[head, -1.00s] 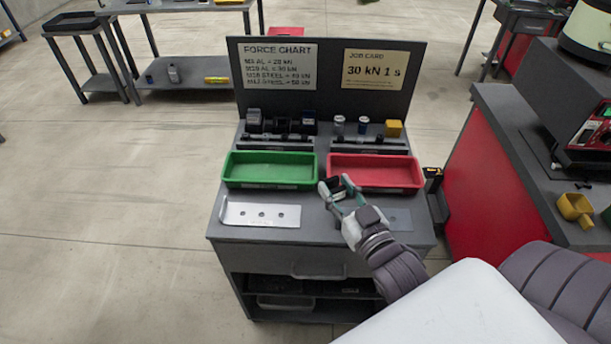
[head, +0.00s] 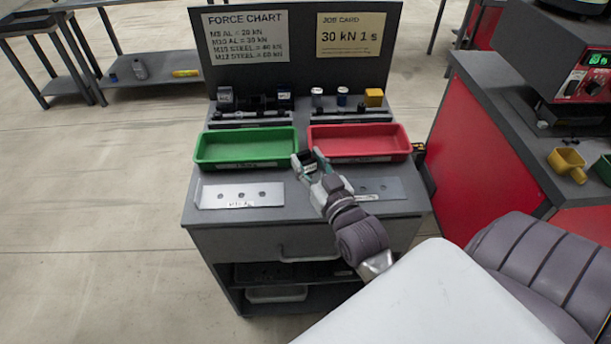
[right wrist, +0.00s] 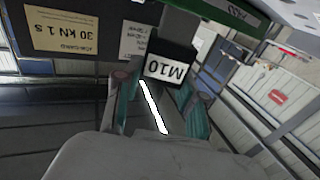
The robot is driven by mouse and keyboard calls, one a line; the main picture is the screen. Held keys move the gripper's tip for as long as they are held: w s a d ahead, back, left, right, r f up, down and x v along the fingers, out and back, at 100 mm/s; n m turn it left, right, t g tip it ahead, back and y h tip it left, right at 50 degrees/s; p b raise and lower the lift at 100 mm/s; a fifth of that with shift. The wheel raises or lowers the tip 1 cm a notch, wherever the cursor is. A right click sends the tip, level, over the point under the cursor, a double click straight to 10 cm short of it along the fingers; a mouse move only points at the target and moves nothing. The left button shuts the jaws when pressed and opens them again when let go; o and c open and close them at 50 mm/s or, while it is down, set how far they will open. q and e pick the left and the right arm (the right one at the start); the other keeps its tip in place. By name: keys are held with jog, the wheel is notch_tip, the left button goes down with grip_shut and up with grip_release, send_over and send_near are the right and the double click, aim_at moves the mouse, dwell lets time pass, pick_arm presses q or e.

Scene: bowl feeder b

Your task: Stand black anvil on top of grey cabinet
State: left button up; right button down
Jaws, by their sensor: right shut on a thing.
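The black anvil (head: 308,157) is a small dark block held in my right gripper (head: 307,162). In the right wrist view the anvil (right wrist: 168,62) shows a white label reading M10, between the teal fingers of the gripper (right wrist: 160,95). The grey cabinet (head: 290,205) stands in front of me, with a drawer and an open lower shelf. My right gripper is over its top, near the gap between the green and red bins. I cannot tell how high the anvil is above the top. My left gripper is not in view.
The green bin (head: 245,162) and red bin (head: 360,155) sit on the cabinet. Dark blocks (head: 285,98) stand behind the bins, before an upright sign board (head: 295,80). A red bench (head: 440,140) stands right.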

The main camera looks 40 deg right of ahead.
jog(key=shift+a+f, duration=0.15)
jog(key=shift+a, duration=0.25)
jog(key=shift+a+f, duration=0.1)
jog(key=shift+f, duration=1.95)
jog(key=c, duration=0.7)
grip_release()
jog(key=shift+f, duration=0.15)
jog(key=s, duration=0.4)
jog(key=s+a+b, duration=0.1)
jog(key=s, duration=0.7)
jog(key=shift+a+b, duration=0.3)
jog(key=shift+a, duration=0.1)
